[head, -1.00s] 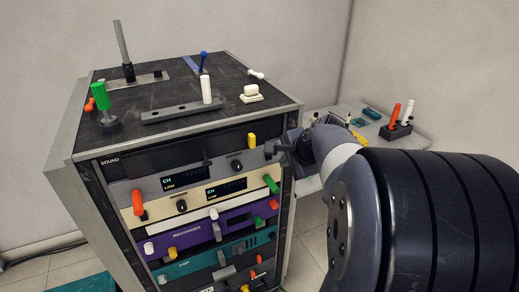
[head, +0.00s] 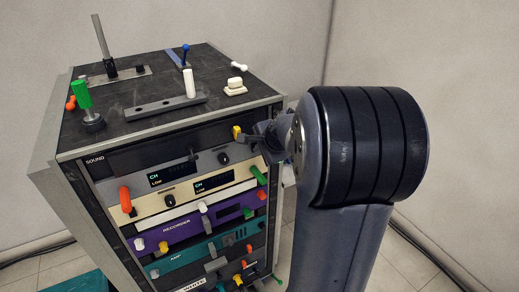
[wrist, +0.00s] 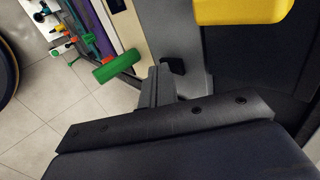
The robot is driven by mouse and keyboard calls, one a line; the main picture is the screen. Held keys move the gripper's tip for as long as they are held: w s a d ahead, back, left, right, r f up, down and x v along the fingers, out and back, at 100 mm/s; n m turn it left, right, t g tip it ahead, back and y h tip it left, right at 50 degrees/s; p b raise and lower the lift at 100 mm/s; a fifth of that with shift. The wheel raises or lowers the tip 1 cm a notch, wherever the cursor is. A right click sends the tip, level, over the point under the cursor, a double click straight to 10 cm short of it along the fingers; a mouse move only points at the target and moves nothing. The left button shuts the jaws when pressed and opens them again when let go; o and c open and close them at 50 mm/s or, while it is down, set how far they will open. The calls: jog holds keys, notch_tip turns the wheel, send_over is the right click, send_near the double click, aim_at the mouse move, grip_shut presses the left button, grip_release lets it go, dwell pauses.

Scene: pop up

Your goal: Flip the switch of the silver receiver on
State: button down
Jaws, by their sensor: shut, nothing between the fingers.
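The silver receiver (head: 208,170) is the grey panel with a "CH LOW" display near the top of the rack. A yellow switch (head: 237,132) sticks out at its upper right end; its yellow block fills the top right of the wrist view (wrist: 240,10). My gripper (head: 254,138) is shut and empty, just right of the yellow switch. In the wrist view its closed fingers (wrist: 160,86) point at the grey panel, below and left of the yellow block. I cannot tell whether they touch the switch. A dark knob (head: 224,158) sits on the panel; my arm hides the rack's right edge.
Below are a cream unit with a green lever (head: 259,175), a purple recorder (head: 180,232) and a teal amp (head: 195,256). An orange handle (head: 125,199) is at the left. The rack top (head: 150,90) carries several levers and switches.

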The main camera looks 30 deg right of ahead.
jog(key=shift+f, duration=0.1)
jog(key=shift+w+f+t+b, duration=0.1)
jog(key=shift+f+t+b, duration=0.2)
jog(key=shift+b, duration=0.95)
jog(key=shift+r, duration=0.35)
jog(key=shift+r+p, duration=0.1)
jog(key=shift+p, duration=0.25)
jog(key=shift+w+r+p, duration=0.1)
jog(key=shift+r+p, duration=0.55)
jog(key=shift+r, duration=0.1)
